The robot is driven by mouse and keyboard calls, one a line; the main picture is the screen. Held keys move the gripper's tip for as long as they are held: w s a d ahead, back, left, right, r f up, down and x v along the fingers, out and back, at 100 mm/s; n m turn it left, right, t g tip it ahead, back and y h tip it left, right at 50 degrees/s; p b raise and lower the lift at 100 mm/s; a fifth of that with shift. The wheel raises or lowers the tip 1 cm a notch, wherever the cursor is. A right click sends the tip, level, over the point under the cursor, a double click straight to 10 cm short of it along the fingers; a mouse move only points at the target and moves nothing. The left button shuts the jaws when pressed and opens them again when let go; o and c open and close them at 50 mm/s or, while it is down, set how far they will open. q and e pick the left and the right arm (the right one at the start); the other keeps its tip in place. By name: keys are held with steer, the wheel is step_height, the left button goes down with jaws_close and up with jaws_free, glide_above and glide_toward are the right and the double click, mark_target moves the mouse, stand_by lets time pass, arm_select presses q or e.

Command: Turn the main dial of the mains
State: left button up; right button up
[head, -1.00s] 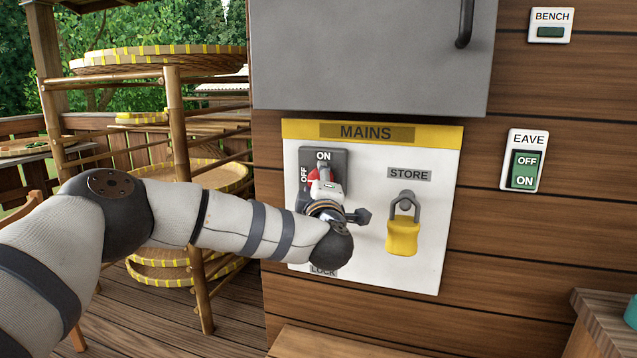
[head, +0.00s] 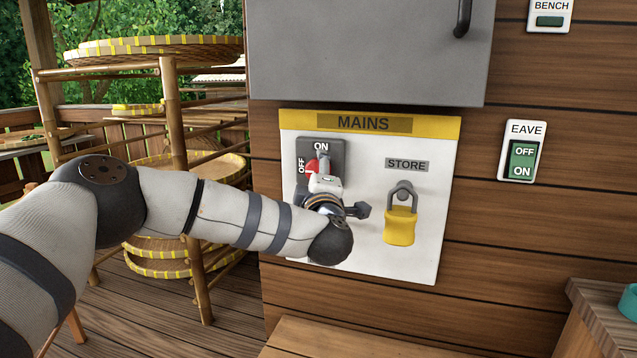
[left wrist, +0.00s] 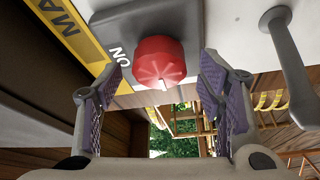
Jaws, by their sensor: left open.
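The main dial (left wrist: 160,62) is a round red ribbed knob on a dark grey plate marked ON and OFF (head: 334,158). In the head view only a bit of its red (head: 311,166) shows beside my gripper. The plate is on the white MAINS panel (head: 361,238), upper left. My left gripper (head: 325,178) is at the dial, facing the panel. In the left wrist view my open fingers (left wrist: 162,80) stand on either side of the dial, with visible gaps. The dial's pointer direction is hard to tell. My right gripper is not in view.
A yellow padlock (head: 400,225) hangs under the STORE label, right of my wrist. A grey cabinet (head: 370,50) is above the panel. An EAVE switch (head: 523,160) and BENCH switch (head: 549,20) are on the wall. A bamboo rack (head: 172,120) stands left, behind my arm.

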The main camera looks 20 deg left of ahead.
arm_select(q)
steer(key=v, duration=1)
steer(key=shift+s, duration=0.35)
steer(key=shift+d+f, duration=0.1)
steer(key=s+d+f+m+g+h, duration=0.1)
steer(key=s+d+f+m+h, duration=0.15)
steer(key=f, duration=0.35)
steer(key=s+d+f+m+g+h, duration=0.1)
steer(key=f+m+h, duration=0.15)
steer(key=f, duration=0.35)
steer(key=s+d+f+m+g+h, duration=0.1)
steer(key=s+d+f+m, duration=0.15)
steer(key=f, duration=0.35)
steer(key=s+f+m+g+h, duration=0.2)
steer(key=s+f+m+g, duration=0.35)
steer(key=s+f, duration=0.6)
steer(key=s+a+f+m+g, duration=0.3)
steer(key=s+a+f+g, duration=0.15)
steer(key=s+f, duration=0.65)
steer(key=s+a+m+g, duration=0.1)
steer(key=s+a+g, duration=0.2)
steer(key=s, duration=0.7)
steer(key=s+a+m+g+y, duration=0.1)
steer(key=s+a, duration=0.4)
steer(key=s, duration=0.5)
steer(key=m+g, duration=0.1)
steer(key=g, duration=0.1)
steer(key=shift+a+f+g+y, duration=0.3)
steer(key=shift+a+f+g, duration=0.1)
